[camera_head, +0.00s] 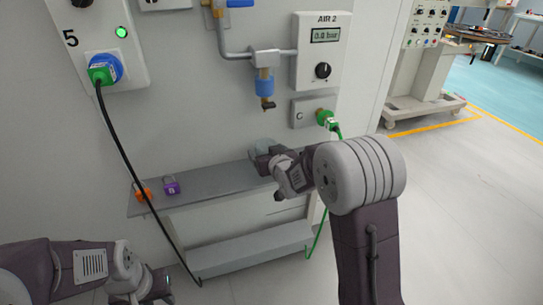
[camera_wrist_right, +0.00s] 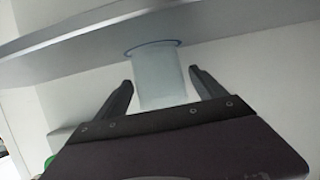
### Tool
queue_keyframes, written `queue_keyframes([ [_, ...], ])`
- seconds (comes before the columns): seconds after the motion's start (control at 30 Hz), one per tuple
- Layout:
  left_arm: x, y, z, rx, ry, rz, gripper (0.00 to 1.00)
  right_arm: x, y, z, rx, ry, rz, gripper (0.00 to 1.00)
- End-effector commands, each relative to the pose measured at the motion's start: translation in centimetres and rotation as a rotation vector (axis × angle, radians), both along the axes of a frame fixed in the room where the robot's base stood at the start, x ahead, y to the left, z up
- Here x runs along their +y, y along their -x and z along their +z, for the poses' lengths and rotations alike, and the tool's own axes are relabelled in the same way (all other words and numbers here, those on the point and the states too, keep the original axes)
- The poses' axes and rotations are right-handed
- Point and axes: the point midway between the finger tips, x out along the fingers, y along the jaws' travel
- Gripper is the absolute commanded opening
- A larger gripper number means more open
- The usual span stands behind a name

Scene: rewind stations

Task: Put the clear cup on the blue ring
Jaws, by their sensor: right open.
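The clear cup (camera_wrist_right: 160,80) shows in the right wrist view as a pale, see-through cylinder. One end is at the blue ring (camera_wrist_right: 152,45) on the grey shelf, and the ring's outline shows around that end. My right gripper (camera_wrist_right: 160,72) is open, with one finger on each side of the cup and gaps visible beside it. In the head view the cup (camera_head: 262,146) is partly hidden behind my right gripper (camera_head: 265,160) at the shelf's right end. My left gripper (camera_head: 152,290) is low at the left, away from the shelf; its jaw state is unclear.
The grey shelf (camera_head: 215,184) holds an orange padlock (camera_head: 143,194) and a purple padlock (camera_head: 171,187) at its left. A black cable (camera_head: 130,165) hangs in front of it. A green hose (camera_head: 327,195) hangs at its right. A blue valve (camera_head: 264,86) is above.

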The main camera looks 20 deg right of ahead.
Motion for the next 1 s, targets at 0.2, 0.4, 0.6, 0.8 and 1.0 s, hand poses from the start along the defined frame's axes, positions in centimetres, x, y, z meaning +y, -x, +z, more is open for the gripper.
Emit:
queue_keyframes([
  [0.2,0.0,0.0,1.9,0.000,0.000,0.000,0.36,-0.2,4.9,2.3,0.000,0.000,-0.001,0.80],
  [0.4,0.0,0.0,2.9,0.000,0.000,0.000,0.36,-0.3,8.7,3.5,-0.001,0.000,-0.001,0.80],
  [0.6,0.0,0.0,3.1,0.000,0.000,0.000,0.36,-0.4,10.1,3.8,-0.001,0.000,-0.001,0.80],
  [0.8,0.0,0.0,3.1,0.000,0.000,0.000,0.36,-0.4,10.1,3.6,0.006,0.001,-0.001,0.80],
  [1.0,0.0,0.0,3.1,0.000,0.000,0.000,0.36,-0.6,15.8,-4.1,0.419,0.003,-0.022,0.80],
])
